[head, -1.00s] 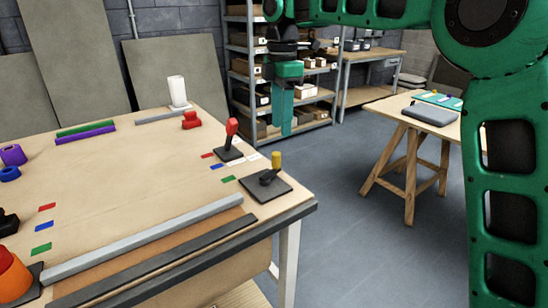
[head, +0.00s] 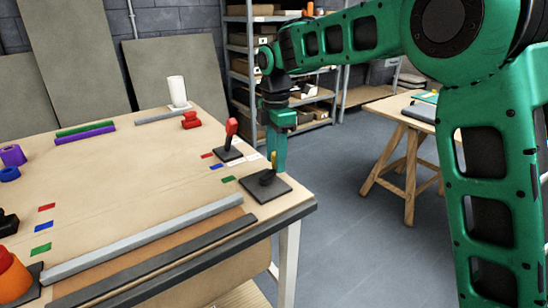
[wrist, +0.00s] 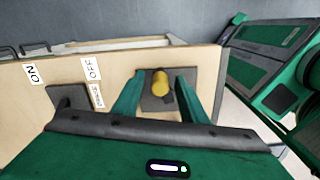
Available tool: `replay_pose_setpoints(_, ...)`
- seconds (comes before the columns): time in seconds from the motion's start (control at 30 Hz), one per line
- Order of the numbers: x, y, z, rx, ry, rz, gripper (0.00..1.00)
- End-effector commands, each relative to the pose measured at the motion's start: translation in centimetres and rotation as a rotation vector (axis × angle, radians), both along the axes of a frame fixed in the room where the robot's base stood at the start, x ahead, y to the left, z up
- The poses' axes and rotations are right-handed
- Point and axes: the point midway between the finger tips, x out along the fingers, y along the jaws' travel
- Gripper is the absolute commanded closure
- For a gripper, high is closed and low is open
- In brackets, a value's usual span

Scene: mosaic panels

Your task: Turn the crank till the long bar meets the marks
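The crank has a yellow handle (head: 274,158) on a dark square base (head: 264,190) at the table's right corner. In the wrist view the yellow handle (wrist: 160,84) stands between my gripper's green fingers (wrist: 161,78), which are spread with a gap on each side. In the head view my gripper (head: 278,160) points down at the handle and partly overlaps it. The long pale grey bar (head: 150,238) lies along the table's front. Red, blue and green (head: 40,249) marks lie at left, and red, blue and green (head: 228,179) at right. The bar is apart from the green marks, on their front side.
A red-handled lever (head: 231,130) stands behind the crank, near white ON and OFF labels (wrist: 91,68). A dark strip (head: 150,262) runs in front of the bar. Orange (head: 14,275) and purple pieces sit at left. The tabletop's middle is clear.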

Motion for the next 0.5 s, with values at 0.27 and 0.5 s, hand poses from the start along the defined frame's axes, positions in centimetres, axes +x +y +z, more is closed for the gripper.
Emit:
replay_pose_setpoints(0.27, 0.00, -0.01, -0.05, 0.000, 0.000, -0.001, 0.68)
replay_pose_setpoints(0.5, 0.01, 0.47, -0.04, 0.000, 0.000, 0.000, 1.00)
